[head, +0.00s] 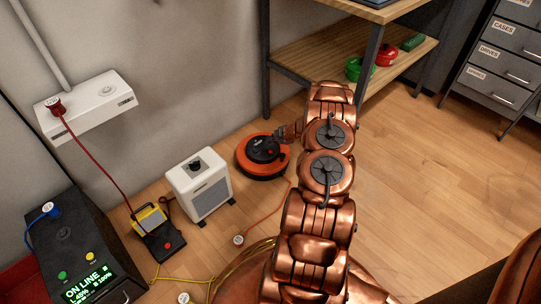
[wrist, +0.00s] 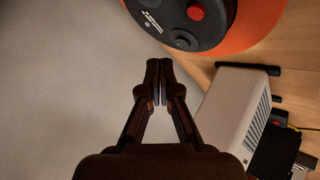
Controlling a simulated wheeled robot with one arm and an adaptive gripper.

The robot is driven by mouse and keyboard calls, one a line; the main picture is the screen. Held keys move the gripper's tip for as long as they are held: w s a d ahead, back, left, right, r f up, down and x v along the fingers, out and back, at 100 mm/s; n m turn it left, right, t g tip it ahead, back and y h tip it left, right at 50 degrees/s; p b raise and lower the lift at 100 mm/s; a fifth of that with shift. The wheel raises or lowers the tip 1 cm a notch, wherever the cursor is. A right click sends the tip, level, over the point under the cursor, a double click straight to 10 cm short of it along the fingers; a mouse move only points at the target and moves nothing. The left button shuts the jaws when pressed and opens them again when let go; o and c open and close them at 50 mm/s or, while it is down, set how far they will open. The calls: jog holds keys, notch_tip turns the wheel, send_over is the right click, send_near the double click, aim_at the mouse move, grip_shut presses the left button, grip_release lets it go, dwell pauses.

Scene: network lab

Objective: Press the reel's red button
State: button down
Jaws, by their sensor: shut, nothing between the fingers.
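The reel (head: 249,168) is a round orange thing with a black top, on the floor near the wall. In the wrist view, the black face of the reel (wrist: 165,18) fills the top, with its red button (wrist: 195,12) near the top edge. A black round knob sits beside the button. My gripper (wrist: 159,75) is shut and empty, its fingertips apart from the button and below it in the wrist picture. In the head view my gripper (head: 287,133) is at the right side of the reel, partly hidden by my arm.
A white heater-like box (head: 203,188) stands left of the reel, with a yellow and black device (head: 150,220) beyond it. A wooden shelf (head: 300,58) with green and red items stands behind. Cables lie on the floor. Open floor (head: 420,170) lies to the right.

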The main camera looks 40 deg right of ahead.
aim_at(271, 153)
notch_tip(271, 153, down, 3)
jog(key=shift+r+b, duration=0.1)
jog(key=shift+b, duration=0.7)
jog(key=shift+f+p, duration=0.35)
jog(key=shift+f, duration=0.65)
jog(key=shift+f, duration=0.15)
jog(key=shift+f, duration=0.3)
jog(key=shift+f, duration=0.35)
dwell(0.8)
jog(key=shift+r+p, duration=0.15)
jog(key=shift+p, duration=0.2)
jog(key=shift+r+p, duration=0.35)
jog(key=shift+r, duration=0.3)
